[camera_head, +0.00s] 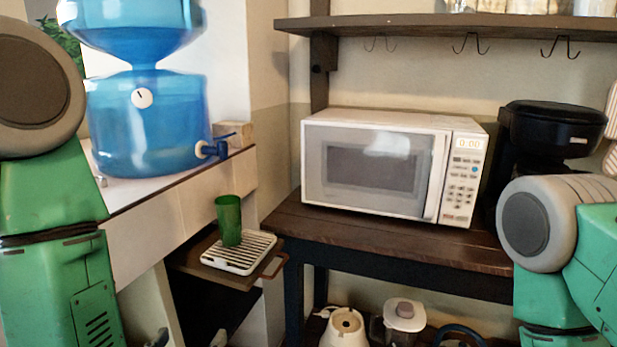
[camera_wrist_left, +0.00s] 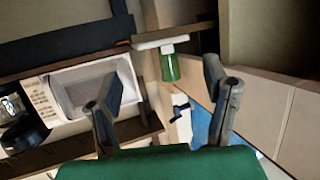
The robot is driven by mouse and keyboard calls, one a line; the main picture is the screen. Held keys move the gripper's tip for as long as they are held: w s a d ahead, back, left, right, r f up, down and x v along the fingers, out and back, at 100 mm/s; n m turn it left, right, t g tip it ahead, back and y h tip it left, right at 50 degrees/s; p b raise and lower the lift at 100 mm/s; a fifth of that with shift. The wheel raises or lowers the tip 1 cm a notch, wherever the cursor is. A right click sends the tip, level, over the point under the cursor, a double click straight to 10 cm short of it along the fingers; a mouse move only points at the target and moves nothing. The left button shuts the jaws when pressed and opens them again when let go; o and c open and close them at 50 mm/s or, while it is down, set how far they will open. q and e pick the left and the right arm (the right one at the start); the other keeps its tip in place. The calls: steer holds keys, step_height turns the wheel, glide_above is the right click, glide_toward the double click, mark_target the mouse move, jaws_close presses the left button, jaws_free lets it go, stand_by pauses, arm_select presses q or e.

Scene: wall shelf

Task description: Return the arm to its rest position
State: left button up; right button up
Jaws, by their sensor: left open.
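My left arm (camera_head: 55,250), green with a grey joint, comes in at the left of the head view. My left gripper (camera_wrist_left: 160,90) is open in the wrist view, its two dark fingers wide apart with nothing between them. In the head view only small dark tips of it (camera_head: 188,340) show at the bottom edge. My right arm (camera_head: 590,260) is folded at the right edge; its gripper is out of view. A green cup (camera_head: 229,220) stands upright on the white slatted drip tray (camera_head: 225,262). The cup also shows, upside down, in the left wrist view (camera_wrist_left: 169,67), apart from the fingers.
A blue water dispenser (camera_head: 150,120) stands on the white counter at left. A white shut microwave (camera_head: 390,165) and a black appliance (camera_head: 550,130) stand on the dark table (camera_head: 390,240). A wall shelf (camera_head: 450,28) with hooks hangs above. Small appliances (camera_head: 345,330) sit below the table.

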arm_select(q)
steer(key=s+a+f+g, duration=0.2)
steer(key=s+f+g, duration=0.25)
steer(key=f, duration=0.45)
steer(key=s+a+f+g, duration=0.2)
steer(key=s+f+g, duration=0.2)
steer(key=s+f, duration=0.3)
steer(key=s+a+f+g, duration=0.2)
steer(key=s+f, duration=0.2)
steer(key=s, duration=0.2)
steer(key=s+a+f+g, duration=0.3)
steer(key=s+f, duration=0.1)
steer(key=s, duration=0.2)
steer(key=shift+a+f+m+g, duration=0.3)
steer(key=shift+f+m+g, duration=0.05)
steer(key=shift+f+m, duration=0.05)
steer(key=shift+d, duration=0.1)
steer(key=shift+w, duration=0.15)
